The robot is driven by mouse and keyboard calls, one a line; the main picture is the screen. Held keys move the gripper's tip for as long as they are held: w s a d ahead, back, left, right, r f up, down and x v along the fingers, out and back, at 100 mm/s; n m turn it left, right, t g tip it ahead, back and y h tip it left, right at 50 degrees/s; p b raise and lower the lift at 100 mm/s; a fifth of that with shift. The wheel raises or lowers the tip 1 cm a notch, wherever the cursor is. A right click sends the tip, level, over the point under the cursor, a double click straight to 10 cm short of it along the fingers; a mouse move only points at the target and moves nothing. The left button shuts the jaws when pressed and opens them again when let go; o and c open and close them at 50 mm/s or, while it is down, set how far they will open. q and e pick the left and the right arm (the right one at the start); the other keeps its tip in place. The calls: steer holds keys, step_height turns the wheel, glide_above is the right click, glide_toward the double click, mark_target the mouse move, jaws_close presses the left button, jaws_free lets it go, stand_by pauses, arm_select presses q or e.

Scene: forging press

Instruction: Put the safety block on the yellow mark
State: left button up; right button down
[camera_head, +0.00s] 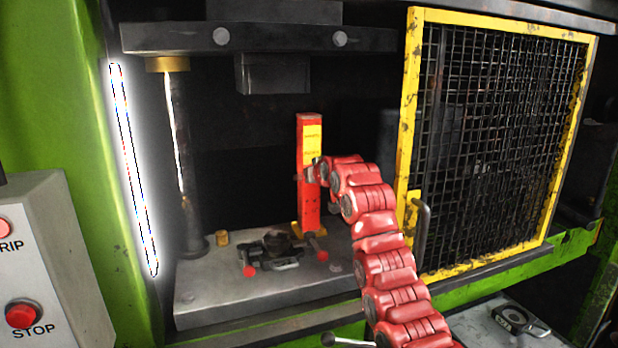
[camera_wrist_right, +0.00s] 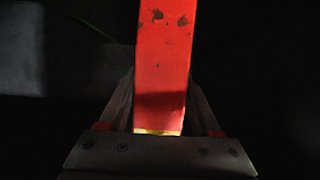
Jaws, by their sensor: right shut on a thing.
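The safety block (camera_head: 308,205) is a tall red post with a yellow label, upright inside the press in the head view. My right gripper (camera_head: 314,172) is shut on it at about mid-height. In the right wrist view the red block (camera_wrist_right: 163,60) runs between the two fingers of my right gripper (camera_wrist_right: 160,108). Part of the yellow mark (camera_head: 296,228) shows at the block's foot on the grey press bed (camera_head: 215,298). The block hides the rest, and I cannot tell whether it touches the bed. My left gripper is not in view.
A dark die with red-tipped handles (camera_head: 275,250) sits on the bed, left of the block. The press ram (camera_head: 272,75) hangs above. A yellow-framed mesh guard (camera_head: 410,110) stands right of my arm. A dark column (camera_head: 180,160) rises at left.

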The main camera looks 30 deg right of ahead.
steer(key=shift+c, duration=1.8)
jaws_free()
steer(key=o, duration=0.4)
steer(key=shift+s+a+r, duration=0.1)
steer(key=shift+c, duration=0.2)
steer(key=b+v, duration=0.5)
steer(key=v, duration=1.2)
steer(key=shift+s, duration=0.2)
steer(key=shift+a, duration=0.1)
